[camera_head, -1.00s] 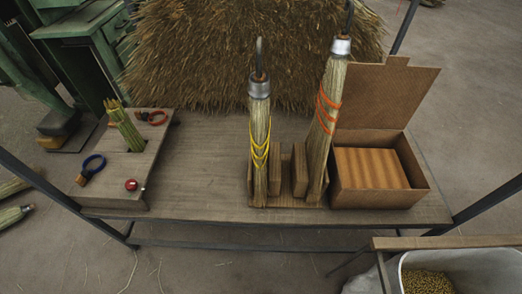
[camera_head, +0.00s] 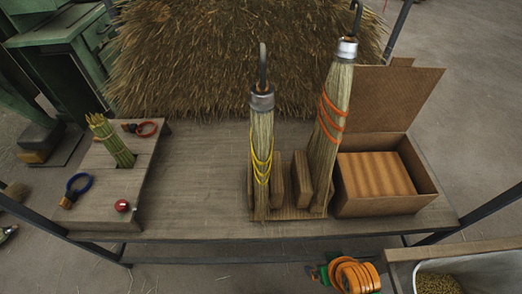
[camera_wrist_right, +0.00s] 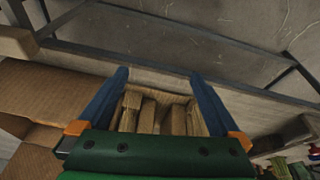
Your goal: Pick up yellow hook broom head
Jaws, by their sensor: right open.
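The yellow hook broom head (camera_head: 262,155) stands upright on a small wooden rack (camera_head: 288,213). It has pale straw, yellow bands, a grey metal cap and a dark hook on top. In the right wrist view my right gripper (camera_wrist_right: 160,82) has its two blue fingers spread wide, with nothing held between them. The rack (camera_wrist_right: 150,97) with its blocks shows beyond and between these fingers. I cannot clearly make out the yellow-banded broom head in that view.
An orange-banded broom head (camera_head: 331,125) stands close right of the yellow one. An open cardboard box (camera_head: 386,207) is right of it. A straw heap (camera_head: 200,60) is behind. A wooden block with a stalk bundle (camera_head: 110,140) is at left.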

